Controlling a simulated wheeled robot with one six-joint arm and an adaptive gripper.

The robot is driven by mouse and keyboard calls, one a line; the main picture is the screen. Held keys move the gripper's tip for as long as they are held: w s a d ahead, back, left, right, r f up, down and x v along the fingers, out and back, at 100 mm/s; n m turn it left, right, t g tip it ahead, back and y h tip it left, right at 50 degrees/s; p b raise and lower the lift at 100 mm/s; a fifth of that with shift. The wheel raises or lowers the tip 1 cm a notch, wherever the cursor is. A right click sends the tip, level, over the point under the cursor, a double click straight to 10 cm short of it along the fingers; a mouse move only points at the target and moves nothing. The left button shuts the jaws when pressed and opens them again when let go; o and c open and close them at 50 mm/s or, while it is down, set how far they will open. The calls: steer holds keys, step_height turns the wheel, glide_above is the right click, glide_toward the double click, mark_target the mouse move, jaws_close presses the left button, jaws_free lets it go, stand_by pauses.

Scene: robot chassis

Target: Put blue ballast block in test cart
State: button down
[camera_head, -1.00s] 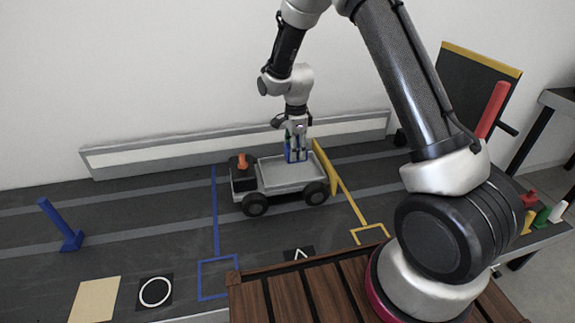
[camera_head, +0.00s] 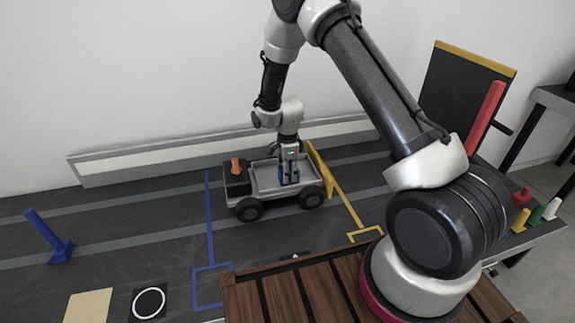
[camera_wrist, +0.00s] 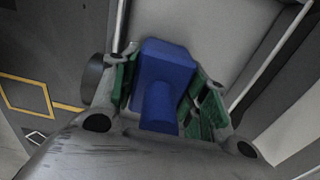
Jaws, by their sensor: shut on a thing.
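The blue ballast block (camera_wrist: 165,75) is between the green-padded fingers of my gripper (camera_wrist: 165,98) in the wrist view. My gripper (camera_head: 288,178) is shut on it and points down into the bed of the test cart. The grey test cart (camera_head: 262,190) stands on the dark track in the head view, its bed wall also showing in the wrist view (camera_wrist: 205,22). The block (camera_head: 282,174) is low inside the bed, toward its right end. I cannot tell whether it touches the bed floor.
An orange piece (camera_head: 236,166) sits at the cart's left end. A yellow upright board (camera_head: 319,170) stands at its right end. A blue post (camera_head: 48,237) stands at the left. A wooden slatted surface (camera_head: 300,295) is in front.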

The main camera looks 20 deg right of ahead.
steer(key=shift+f, duration=0.1)
steer(key=c, duration=1.1)
jaws_free()
steer(key=shift+o, duration=0.2)
